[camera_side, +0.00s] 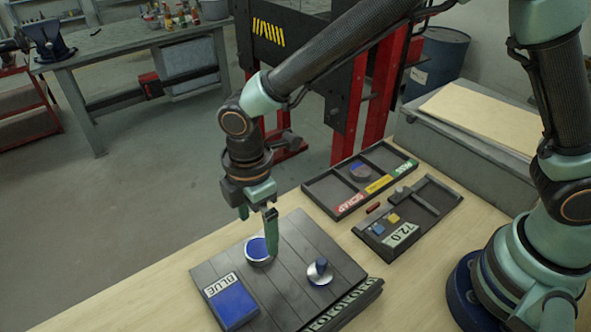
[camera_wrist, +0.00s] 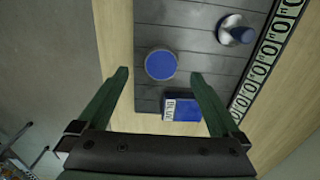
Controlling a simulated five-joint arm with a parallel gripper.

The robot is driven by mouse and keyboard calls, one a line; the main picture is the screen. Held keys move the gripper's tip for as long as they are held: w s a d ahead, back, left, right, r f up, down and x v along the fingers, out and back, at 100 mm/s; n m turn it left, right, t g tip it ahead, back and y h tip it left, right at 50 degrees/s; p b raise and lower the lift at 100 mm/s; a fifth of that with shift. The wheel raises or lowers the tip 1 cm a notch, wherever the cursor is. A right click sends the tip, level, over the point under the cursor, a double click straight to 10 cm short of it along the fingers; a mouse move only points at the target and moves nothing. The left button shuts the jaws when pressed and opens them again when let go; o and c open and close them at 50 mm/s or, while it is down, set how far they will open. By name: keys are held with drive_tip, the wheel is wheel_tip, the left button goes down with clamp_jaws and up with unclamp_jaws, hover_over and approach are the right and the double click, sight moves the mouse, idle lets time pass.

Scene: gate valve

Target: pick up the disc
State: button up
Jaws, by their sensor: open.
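The disc (camera_side: 257,249) has a blue face and a silvery rim and lies flat on a dark grooved plate (camera_side: 220,262). In the wrist view the disc (camera_wrist: 160,65) is ahead of my fingertips and roughly centred between their lines. My gripper (camera_side: 257,215) points down above the disc in the side view, and one finger hides part of it. In the wrist view my gripper (camera_wrist: 160,76) is open with nothing between the green fingers. I cannot tell the exact height of the fingertips over the disc.
A blue block labelled BLUE (camera_side: 231,302) is at the plate's front left. A silver knob with a blue top (camera_side: 320,270) stands to the right. Behind are a labelled sorting tray (camera_side: 318,190) and a tray marked 72.0 (camera_side: 440,208). The wooden tabletop (camera_side: 190,258) is bare left of the plate.

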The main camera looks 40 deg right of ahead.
sight(260, 248)
wheel_tip(260, 248, down, 5)
drive_tip(key=shift+s, duration=0.15)
drive_tip(key=shift+c, duration=0.3)
clamp_jaws()
